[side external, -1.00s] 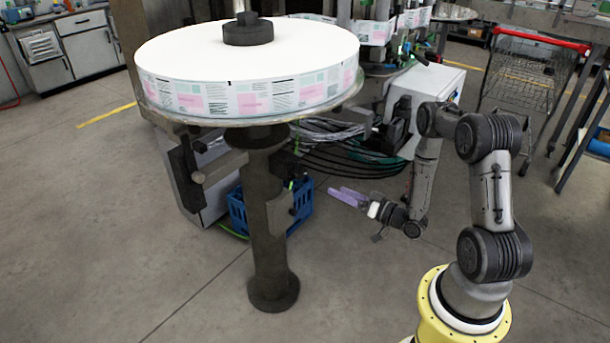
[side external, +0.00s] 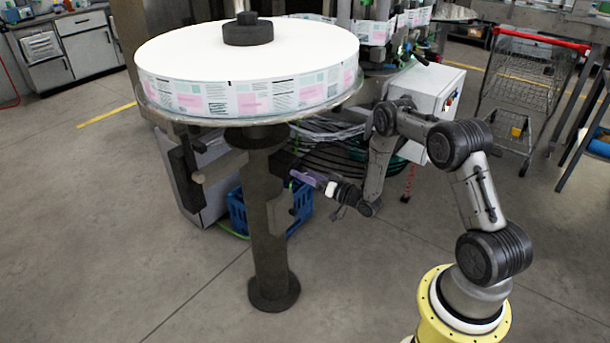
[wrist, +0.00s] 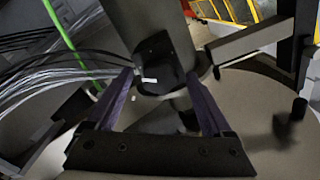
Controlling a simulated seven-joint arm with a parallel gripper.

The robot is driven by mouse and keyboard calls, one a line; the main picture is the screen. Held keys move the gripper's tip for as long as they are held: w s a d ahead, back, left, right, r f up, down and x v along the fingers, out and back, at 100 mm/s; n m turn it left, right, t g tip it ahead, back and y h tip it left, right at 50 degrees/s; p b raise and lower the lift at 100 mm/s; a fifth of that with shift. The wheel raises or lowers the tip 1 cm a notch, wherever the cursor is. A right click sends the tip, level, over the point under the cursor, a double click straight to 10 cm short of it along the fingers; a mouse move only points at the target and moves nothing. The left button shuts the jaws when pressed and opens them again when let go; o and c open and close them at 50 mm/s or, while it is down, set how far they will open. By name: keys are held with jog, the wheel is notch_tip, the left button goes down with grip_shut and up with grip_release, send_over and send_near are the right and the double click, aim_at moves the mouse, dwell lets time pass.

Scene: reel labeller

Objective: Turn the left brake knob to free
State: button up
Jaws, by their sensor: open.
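My gripper (side external: 299,175) is open, its two purple fingers pointing at the right side of the reel stand's dark post (side external: 265,215). In the wrist view, a dark knob with a white mark (wrist: 150,79) sits on a dark housing against the post. It appears between the two fingertips of my gripper (wrist: 158,76), with nothing gripped. I cannot tell whether the fingers touch it, or whether it is the left brake knob. In the side view the knob is too small and hidden to make out.
A large white label reel (side external: 250,65) lies on the round table above my gripper. Dark cables (side external: 335,155) hang behind my wrist. A blue crate (side external: 238,212) stands behind the post. A side bracket (side external: 190,165) juts from the post's left. Open floor lies in front.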

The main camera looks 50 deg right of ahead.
jog(key=shift+w, duration=0.15)
jog(key=shift+c, duration=0.3)
grip_shut()
jog(key=shift+n, duration=0.4)
jog(key=n, duration=2.3)
dwell(0.5)
